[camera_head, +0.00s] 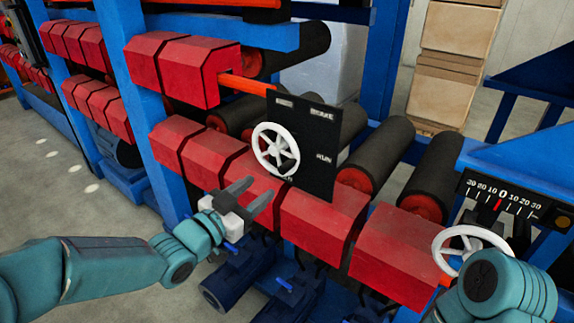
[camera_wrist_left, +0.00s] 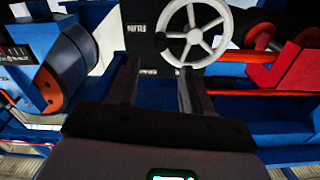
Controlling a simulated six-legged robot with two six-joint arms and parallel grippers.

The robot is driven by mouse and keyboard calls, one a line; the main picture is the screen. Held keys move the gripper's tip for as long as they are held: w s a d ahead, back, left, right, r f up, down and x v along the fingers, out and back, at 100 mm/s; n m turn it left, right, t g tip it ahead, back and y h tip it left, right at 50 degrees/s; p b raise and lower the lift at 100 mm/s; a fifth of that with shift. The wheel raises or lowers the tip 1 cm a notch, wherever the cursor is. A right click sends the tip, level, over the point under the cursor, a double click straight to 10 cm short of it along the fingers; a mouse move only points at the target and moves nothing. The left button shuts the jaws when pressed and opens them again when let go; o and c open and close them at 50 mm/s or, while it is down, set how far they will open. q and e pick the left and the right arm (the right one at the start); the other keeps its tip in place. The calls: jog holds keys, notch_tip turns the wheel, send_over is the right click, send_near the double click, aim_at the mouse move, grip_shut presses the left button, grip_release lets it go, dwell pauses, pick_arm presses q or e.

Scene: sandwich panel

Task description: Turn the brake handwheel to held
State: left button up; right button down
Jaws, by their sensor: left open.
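The brake handwheel (camera_head: 276,150) is white with several spokes and sits on a black panel (camera_head: 318,130) marked BRAKE near the top and RUN at the right. My left gripper (camera_head: 260,189) is open and empty, in front of and below the wheel, apart from it. In the left wrist view, the wheel (camera_wrist_left: 194,33) lies beyond the fingertips, a little right of centre. The panel (camera_wrist_left: 140,35) shows there with its lettering upside down. My left gripper's two fingers (camera_wrist_left: 158,68) stand apart with nothing between them. My right gripper does not show; only its arm is in the head view.
Red roller housings (camera_head: 320,215) run below the panel, with dark rollers (camera_head: 378,155) behind. A second white handwheel (camera_head: 470,245) stands at the right, under a scale (camera_head: 503,197) marked around zero, near my right arm. A blue post (camera_head: 140,110) rises at left.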

aim_at(282, 170)
pick_arm(q)
jog(key=p+x, duration=0.2)
jog(key=x, duration=0.7)
jog(key=shift+w+d+r+p, duration=0.1)
jog(key=shift+w+d+p, duration=0.25)
jog(key=shift+d+p, duration=0.05)
jog(key=shift+w+d+f, duration=0.2)
jog(key=shift+w+f, duration=0.05)
jog(key=shift+w, duration=0.2)
jog(key=shift+s+r, duration=0.1)
jog(key=shift+c, duration=0.4)
jog(key=shift+s+a, duration=0.1)
jog(key=c, duration=0.5)
grip_shut()
